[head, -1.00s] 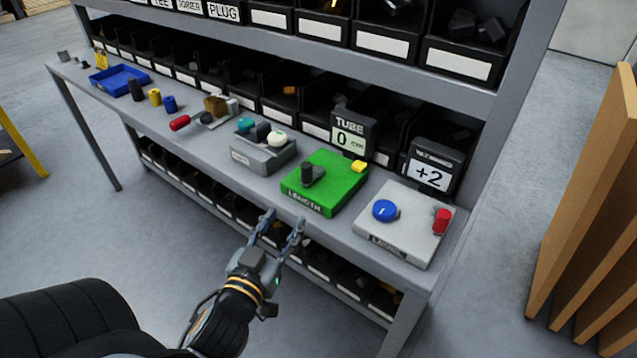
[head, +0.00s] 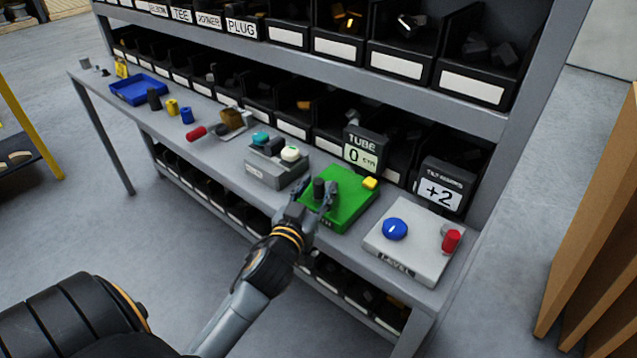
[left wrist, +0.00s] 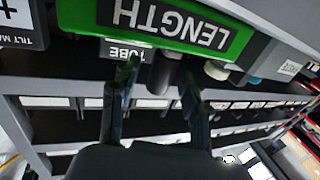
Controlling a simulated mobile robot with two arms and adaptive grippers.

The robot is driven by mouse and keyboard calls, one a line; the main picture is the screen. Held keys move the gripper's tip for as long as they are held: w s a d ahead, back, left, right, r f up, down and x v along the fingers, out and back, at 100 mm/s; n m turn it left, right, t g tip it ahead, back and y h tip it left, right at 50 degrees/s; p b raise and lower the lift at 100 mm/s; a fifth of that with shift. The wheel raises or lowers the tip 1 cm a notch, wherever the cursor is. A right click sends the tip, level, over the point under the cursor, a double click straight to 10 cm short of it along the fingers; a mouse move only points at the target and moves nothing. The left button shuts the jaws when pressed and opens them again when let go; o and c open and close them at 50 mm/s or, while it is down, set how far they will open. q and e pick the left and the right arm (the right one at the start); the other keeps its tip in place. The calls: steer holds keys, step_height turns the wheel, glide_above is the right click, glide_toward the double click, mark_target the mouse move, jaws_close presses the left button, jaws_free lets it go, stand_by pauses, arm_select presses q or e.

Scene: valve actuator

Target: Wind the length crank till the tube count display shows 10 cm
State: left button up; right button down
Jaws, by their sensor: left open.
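The green length box (head: 352,203) sits on the bench, with a dark upright crank handle (head: 319,187) and a yellow button (head: 370,183) on top. The tube display (head: 362,155) behind it reads 0 cm. My left gripper (head: 317,194) is open, with its fingers on either side of the crank handle. In the left wrist view, the picture is upside down: the handle (left wrist: 163,73) stands between the two finger tips (left wrist: 160,80), and I cannot tell whether they touch it. The LENGTH label (left wrist: 170,22) is at the top. My right gripper is not in view.
Right of the green box is a grey level box (head: 413,241) with a blue knob and a red handle, and a display (head: 440,190) reading +2. Left is a grey box (head: 277,168) with coloured buttons. Shelves of black bins (head: 395,60) rise behind the bench.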

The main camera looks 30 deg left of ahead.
arm_select(q)
steer(key=shift+w+a, duration=0.1)
steer(key=shift+w, duration=0.35)
steer(key=shift+c, duration=0.2)
jaws_close()
